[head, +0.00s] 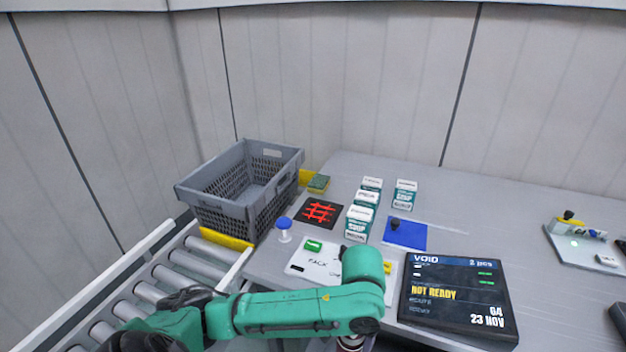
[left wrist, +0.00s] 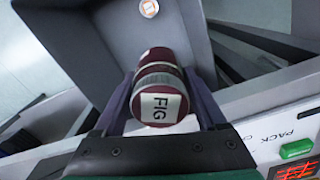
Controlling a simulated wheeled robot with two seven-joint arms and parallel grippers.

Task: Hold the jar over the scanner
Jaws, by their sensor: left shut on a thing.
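My left gripper (left wrist: 162,92) is shut on a dark red jar (left wrist: 158,57) with a white label reading FIG. In the head view the jar (head: 350,342) barely shows at the bottom edge, below my green left arm, in front of the table. The scanner, seemingly the black square with a glowing red grid (head: 319,213), lies on the table beside the grey crate. Its red grid also shows in the lower right corner of the left wrist view (left wrist: 297,172). The jar is apart from it. My right gripper is not clearly seen.
A grey crate (head: 217,212) stands at the left by the roller conveyor (head: 150,292). White and teal boxes (head: 358,222), a blue pad (head: 405,233), a PACK panel (head: 305,262) and a NOT READY screen (head: 457,293) occupy the table.

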